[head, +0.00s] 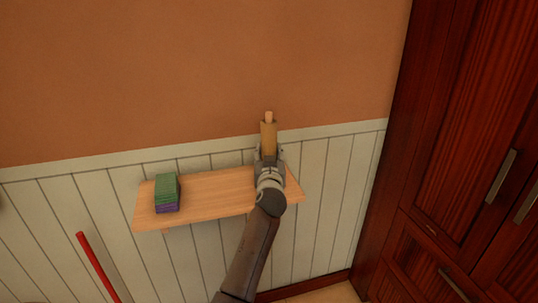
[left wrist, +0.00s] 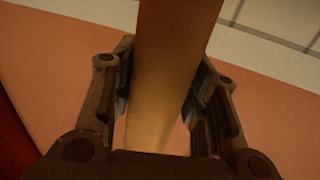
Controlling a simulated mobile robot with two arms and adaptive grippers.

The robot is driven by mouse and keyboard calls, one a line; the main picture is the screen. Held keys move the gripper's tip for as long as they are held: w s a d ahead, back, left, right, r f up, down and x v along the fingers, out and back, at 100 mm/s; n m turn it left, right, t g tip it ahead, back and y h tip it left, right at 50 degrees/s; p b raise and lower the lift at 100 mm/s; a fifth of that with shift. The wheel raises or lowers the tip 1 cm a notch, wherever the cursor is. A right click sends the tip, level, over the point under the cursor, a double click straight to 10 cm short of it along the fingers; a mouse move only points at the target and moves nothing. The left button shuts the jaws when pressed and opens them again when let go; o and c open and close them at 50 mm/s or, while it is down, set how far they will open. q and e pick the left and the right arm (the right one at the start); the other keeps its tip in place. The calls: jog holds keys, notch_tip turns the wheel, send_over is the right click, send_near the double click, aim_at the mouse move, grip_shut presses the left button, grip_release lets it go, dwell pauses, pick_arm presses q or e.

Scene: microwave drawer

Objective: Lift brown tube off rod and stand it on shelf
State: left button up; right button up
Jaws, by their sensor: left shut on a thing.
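The brown tube (head: 268,137) is upright over the right part of the shelf, with the top of a light wooden rod (head: 269,116) sticking out of its upper end. My left gripper (head: 269,160) is shut on the tube. In the left wrist view the tube (left wrist: 167,70) runs between the two fingers of the gripper (left wrist: 163,90). The wooden shelf (head: 218,190) is fixed to the wall. The gripper and arm hide the lower part of the tube and the foot of the rod. My right gripper is not in view.
A green and purple block stack (head: 166,193) stands on the left part of the shelf. The middle of the shelf is bare. A red bar (head: 98,267) is at the lower left. A dark red wooden cabinet (head: 455,150) stands on the right.

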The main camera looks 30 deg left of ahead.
pick_arm(q)
jog(key=shift+r, duration=0.1)
notch_tip(320, 180, up, 28)
jog(key=shift+b, duration=0.4)
dwell(0.3)
jog(key=shift+f+b, duration=0.3)
jog(key=shift+f, duration=0.6)
jog(key=shift+f, duration=0.1)
